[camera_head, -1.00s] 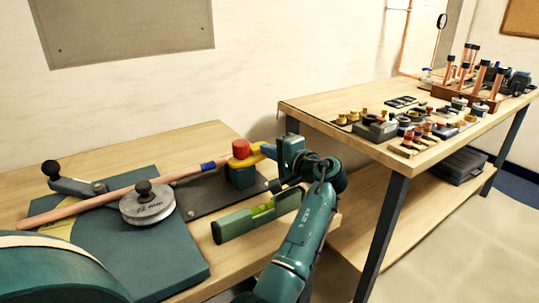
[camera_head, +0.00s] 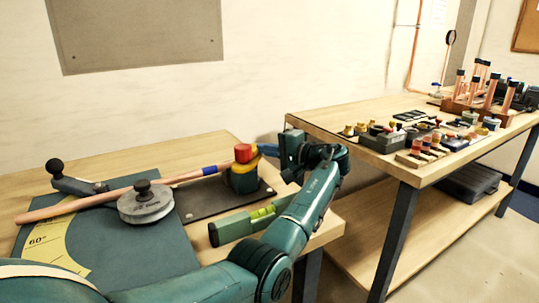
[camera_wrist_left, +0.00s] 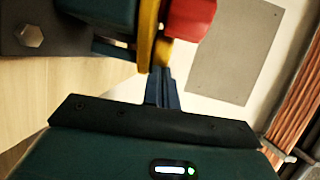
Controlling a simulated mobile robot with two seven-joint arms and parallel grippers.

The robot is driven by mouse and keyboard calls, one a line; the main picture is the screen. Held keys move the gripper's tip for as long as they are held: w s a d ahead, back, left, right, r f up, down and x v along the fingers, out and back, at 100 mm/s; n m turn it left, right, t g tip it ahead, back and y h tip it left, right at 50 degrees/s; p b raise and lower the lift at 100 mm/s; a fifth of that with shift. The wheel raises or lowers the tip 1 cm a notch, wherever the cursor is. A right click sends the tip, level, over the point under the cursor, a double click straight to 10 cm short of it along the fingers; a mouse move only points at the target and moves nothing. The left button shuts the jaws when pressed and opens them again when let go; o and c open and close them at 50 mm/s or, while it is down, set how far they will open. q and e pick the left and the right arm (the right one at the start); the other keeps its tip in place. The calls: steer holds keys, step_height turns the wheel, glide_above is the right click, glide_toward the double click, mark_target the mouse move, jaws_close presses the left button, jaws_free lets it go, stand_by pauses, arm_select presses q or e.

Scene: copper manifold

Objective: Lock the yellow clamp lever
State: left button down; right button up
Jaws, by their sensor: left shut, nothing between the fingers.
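The clamp (camera_head: 243,180) is a dark teal block on a dark plate, with a red knob (camera_head: 242,153) on top. Its yellow lever (camera_head: 254,153) shows beside the red knob, partly hidden. In the left wrist view the yellow lever (camera_wrist_left: 148,35) stands just beyond my fingertips, with the red knob (camera_wrist_left: 190,18) to its right. My left gripper (camera_head: 266,150) is shut and empty, its blue fingertips at or against the lever; I cannot tell if they touch. The fingertips also show in the left wrist view (camera_wrist_left: 163,75). My right gripper is not in view.
A copper pipe (camera_head: 100,202) with a blue band runs to the clamp past a grey round former (camera_head: 146,205). A green level (camera_head: 250,222) lies near the bench's front edge. A second bench (camera_head: 330,125) at the right holds fittings and a copper manifold (camera_head: 485,95).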

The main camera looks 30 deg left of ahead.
mark_target(254, 146)
arm_select(q)
steer(key=shift+w+a+r+p, duration=0.1)
steer(key=shift+w+a+p, duration=0.05)
steer(key=shift+a, duration=0.6)
steer(key=shift+w+a+p, duration=0.1)
steer(key=shift+a+p, duration=0.05)
steer(key=shift+a, duration=0.55)
steer(key=shift+s+a+p, duration=0.1)
steer(key=shift+a+p, duration=0.2)
steer(key=shift+a, duration=0.45)
steer(key=shift+s+a+p, duration=0.25)
steer(key=shift+a+p, duration=0.2)
steer(key=shift+a, duration=0.35)
